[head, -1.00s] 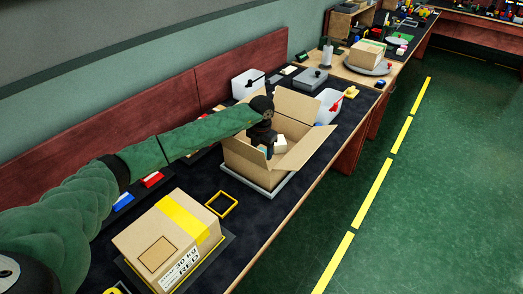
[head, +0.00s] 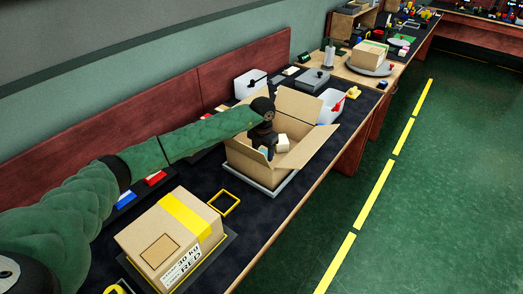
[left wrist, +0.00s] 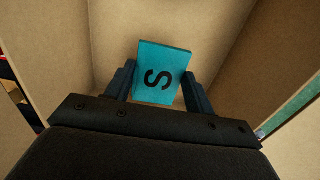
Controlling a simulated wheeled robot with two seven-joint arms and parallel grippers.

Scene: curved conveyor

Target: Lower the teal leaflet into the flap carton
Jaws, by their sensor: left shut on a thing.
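The teal leaflet (left wrist: 162,72), marked with a black S, is held between the two fingers of my left gripper (left wrist: 160,88) in the left wrist view. Cardboard walls of the flap carton (left wrist: 120,25) surround it there. In the head view the flap carton (head: 245,160) stands open with its flaps spread, and my left gripper (head: 267,152) reaches down into its opening. Only a small part of the leaflet shows in the head view. A whitish block (head: 282,144) is inside the carton, beside the gripper. My right gripper is not in view.
The carton stands on a grey tray (head: 258,187). A taped closed box (head: 170,235) and a yellow square frame (head: 224,203) are nearer. White bins (head: 249,84) and a grey scale-like device (head: 311,79) stand behind. The green floor at right is free.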

